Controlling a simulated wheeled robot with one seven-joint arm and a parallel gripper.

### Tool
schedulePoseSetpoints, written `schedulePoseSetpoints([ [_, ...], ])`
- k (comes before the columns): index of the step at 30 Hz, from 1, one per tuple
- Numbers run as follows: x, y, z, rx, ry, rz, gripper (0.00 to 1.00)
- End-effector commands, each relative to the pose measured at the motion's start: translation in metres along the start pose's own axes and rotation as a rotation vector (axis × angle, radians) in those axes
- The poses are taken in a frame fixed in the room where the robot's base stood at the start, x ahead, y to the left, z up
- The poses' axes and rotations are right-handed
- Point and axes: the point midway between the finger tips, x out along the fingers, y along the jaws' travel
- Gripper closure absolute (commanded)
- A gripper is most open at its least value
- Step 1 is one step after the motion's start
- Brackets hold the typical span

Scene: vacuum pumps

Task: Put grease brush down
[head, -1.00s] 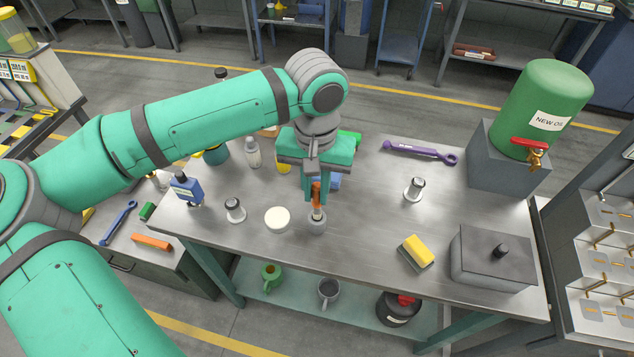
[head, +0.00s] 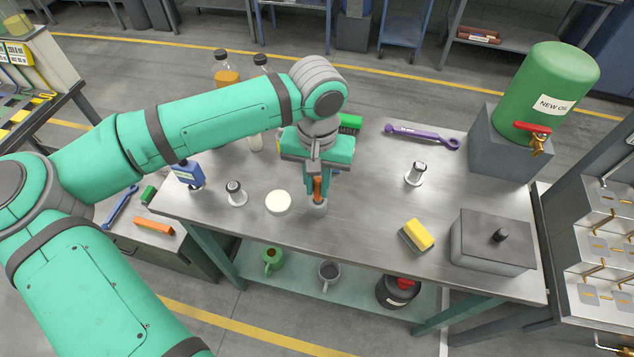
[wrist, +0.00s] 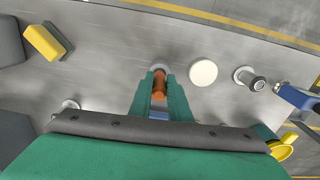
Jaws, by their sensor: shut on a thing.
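The grease brush (head: 318,189) has an orange handle and stands about upright. My gripper (head: 318,182) is shut on this handle over the front middle of the metal workbench. Below the handle is a small round grey piece (head: 317,208) at the bench top; I cannot tell whether it is a cup around the brush end or part of the brush. The bristles are hidden. In the wrist view the orange handle (wrist: 159,84) sits between my green fingers (wrist: 158,95), with a pale round piece beyond it.
A white round lid (head: 278,203) lies just left of the brush. Metal flanged pieces (head: 236,194) (head: 415,174), a yellow sponge (head: 417,233), a grey lidded box (head: 492,243) and a purple wrench (head: 422,136) are around. Bench right of the brush (head: 365,215) is clear.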

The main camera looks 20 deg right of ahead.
Motion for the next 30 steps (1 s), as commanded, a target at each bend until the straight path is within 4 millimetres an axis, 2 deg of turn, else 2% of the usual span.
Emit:
schedulePoseSetpoints([
  [12, 0.005, 0.0, 0.0, 0.0, 0.0, 0.0, 1.0],
  [13, 0.004, 0.0, 0.0, 0.0, 0.0, 0.0, 0.76],
  [15, 0.004, -0.001, 0.0, -0.002, 0.0, 0.0, 0.62],
  [25, 0.002, -0.002, 0.0, -0.004, 0.0, -0.001, 0.62],
  [30, -0.015, -0.002, 0.0, -0.004, 0.002, -0.002, 0.62],
])
